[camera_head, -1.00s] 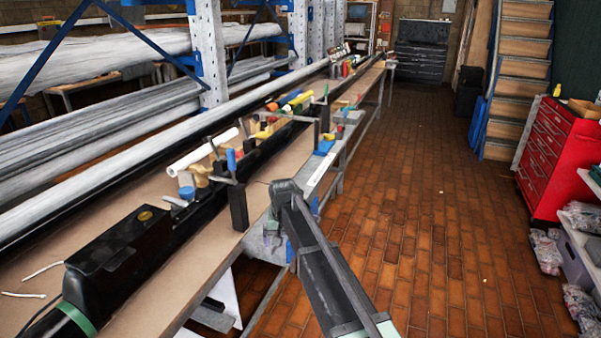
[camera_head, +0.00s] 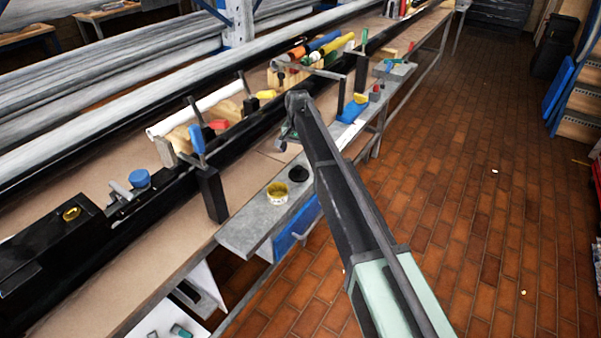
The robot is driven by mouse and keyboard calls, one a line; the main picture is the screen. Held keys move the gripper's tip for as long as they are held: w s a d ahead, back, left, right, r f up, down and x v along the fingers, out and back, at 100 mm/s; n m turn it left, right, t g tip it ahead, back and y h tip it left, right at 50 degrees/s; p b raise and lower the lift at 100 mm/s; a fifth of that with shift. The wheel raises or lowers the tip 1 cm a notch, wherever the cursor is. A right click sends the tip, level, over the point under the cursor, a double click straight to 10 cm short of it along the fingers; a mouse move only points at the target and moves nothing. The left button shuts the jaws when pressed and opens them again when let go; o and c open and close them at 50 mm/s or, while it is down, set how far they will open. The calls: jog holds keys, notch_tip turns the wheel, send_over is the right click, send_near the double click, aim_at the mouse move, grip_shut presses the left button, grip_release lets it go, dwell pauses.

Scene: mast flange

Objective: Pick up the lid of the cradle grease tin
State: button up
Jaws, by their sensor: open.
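An open tin (camera_head: 277,192) with yellow grease inside stands on a grey side shelf (camera_head: 245,233) at the bench's front edge. A dark round disc, which looks like its lid (camera_head: 299,174), lies flat on the same shelf just right of and behind the tin, apart from it. My gripper (camera_head: 287,138) is at the end of my arm, above and beyond the lid in the picture, apart from both. It is small here and partly hidden by the wrist; it is open and nothing shows in it.
A black upright post (camera_head: 211,194) stands left of the tin. A long black mast (camera_head: 235,133) runs along the bench. A blue cap (camera_head: 139,179) sits near it.

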aim_at(298, 168)
notch_tip(298, 168, down, 10)
jog(key=b, duration=0.9)
jog(key=shift+w+f, duration=0.1)
jog(key=shift+w, duration=0.05)
jog(key=shift+r, duration=0.2)
jog(key=c, duration=0.8)
jog(key=shift+p, duration=0.3)
